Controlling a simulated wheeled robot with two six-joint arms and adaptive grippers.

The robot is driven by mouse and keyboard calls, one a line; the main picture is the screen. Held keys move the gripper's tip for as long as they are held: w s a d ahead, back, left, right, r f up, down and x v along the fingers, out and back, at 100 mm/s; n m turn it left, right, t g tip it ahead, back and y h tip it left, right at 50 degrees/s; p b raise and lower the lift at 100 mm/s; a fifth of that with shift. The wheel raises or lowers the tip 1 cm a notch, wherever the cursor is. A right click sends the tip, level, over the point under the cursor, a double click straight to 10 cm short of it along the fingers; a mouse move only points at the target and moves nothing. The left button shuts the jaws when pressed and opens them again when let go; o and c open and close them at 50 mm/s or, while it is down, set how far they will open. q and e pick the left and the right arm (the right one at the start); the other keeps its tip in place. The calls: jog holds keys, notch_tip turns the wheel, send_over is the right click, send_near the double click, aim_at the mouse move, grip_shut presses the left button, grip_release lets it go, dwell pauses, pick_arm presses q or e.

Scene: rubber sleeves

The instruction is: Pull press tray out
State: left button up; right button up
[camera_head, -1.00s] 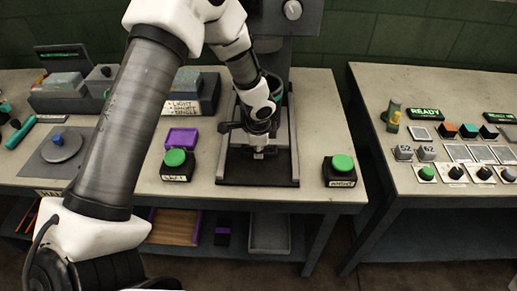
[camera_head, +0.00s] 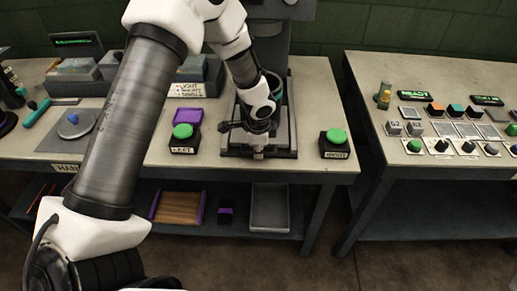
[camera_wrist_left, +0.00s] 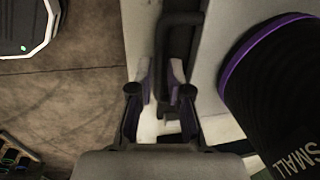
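The press tray (camera_head: 281,140) is a grey plate near the front end of the press's dark railed base. My left gripper (camera_head: 258,153) reaches down over the tray's front. In the left wrist view its two fingers (camera_wrist_left: 161,80) sit on either side of one leg of a black loop handle (camera_wrist_left: 182,18), and they look closed on it. The fingers hide part of the handle, and the arm hides the back of the tray. My right gripper is in neither view.
Green buttons stand left (camera_head: 183,131) and right (camera_head: 336,135) of the press. A dark round thing with a purple rim (camera_wrist_left: 235,65) is close on the right in the wrist view. Floor is free in front.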

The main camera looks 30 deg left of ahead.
pick_arm(q)
jog(key=shift+o, duration=0.5)
jog(key=shift+f, duration=0.1)
jog(key=shift+r, duration=0.45)
notch_tip(320, 180, up, 11)
jog(key=s+d, duration=0.1)
jog(key=shift+s, duration=0.35)
jog(key=shift+f, duration=0.1)
